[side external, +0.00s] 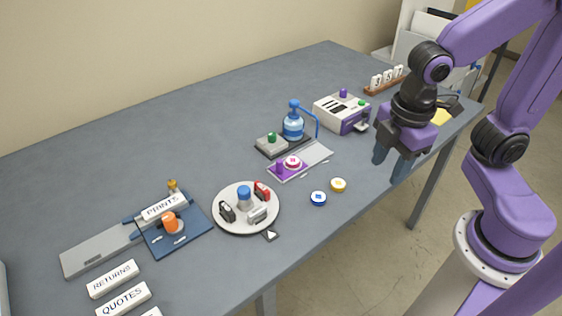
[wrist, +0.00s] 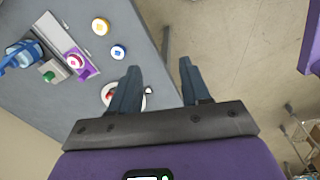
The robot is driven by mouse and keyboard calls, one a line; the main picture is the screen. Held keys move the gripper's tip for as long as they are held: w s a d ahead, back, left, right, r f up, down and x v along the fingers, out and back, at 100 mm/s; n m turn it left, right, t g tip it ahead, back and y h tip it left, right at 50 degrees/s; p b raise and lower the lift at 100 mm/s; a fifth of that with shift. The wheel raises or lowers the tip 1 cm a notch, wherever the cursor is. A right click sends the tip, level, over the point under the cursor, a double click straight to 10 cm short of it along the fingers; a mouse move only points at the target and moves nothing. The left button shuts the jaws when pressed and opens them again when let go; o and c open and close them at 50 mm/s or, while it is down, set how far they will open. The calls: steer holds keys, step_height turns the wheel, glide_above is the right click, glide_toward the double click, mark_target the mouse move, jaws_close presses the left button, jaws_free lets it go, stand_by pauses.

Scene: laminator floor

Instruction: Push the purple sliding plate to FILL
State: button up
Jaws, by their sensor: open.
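The purple sliding plate (side external: 277,171) lies on a pale grey track (side external: 317,153) on the table, at the track's near-left end. A round red and white piece (side external: 292,162) sits on it, with a small purple knob beside it. The plate also shows in the wrist view (wrist: 83,72), at the left. A FILL marking cannot be read in either view. My gripper (side external: 392,170) is open and empty, to the right of the plate and apart from it, pointing down near the table's front edge. In the wrist view its fingers (wrist: 158,88) are spread.
A blue pump bottle (side external: 293,125) and a grey block with a green knob (side external: 272,144) stand behind the track. A white and purple machine (side external: 341,113) is further back. Blue (side external: 318,198) and yellow (side external: 338,185) discs lie in front. A round tray (side external: 223,222) stands left.

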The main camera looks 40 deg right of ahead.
steer(key=w+a+n+t+h, duration=0.1)
steer(key=w+a+n, duration=0.2)
steer(key=w, duration=0.4)
steer(key=w+a+n, duration=0.3)
steer(key=w, duration=0.4)
steer(key=n+t+h, duration=0.1)
steer(key=n+h, duration=0.1)
steer(key=n, duration=0.4)
glide_toward(280, 161)
steer(key=x, duration=0.9)
steer(key=shift+f, duration=0.25)
jaws_close()
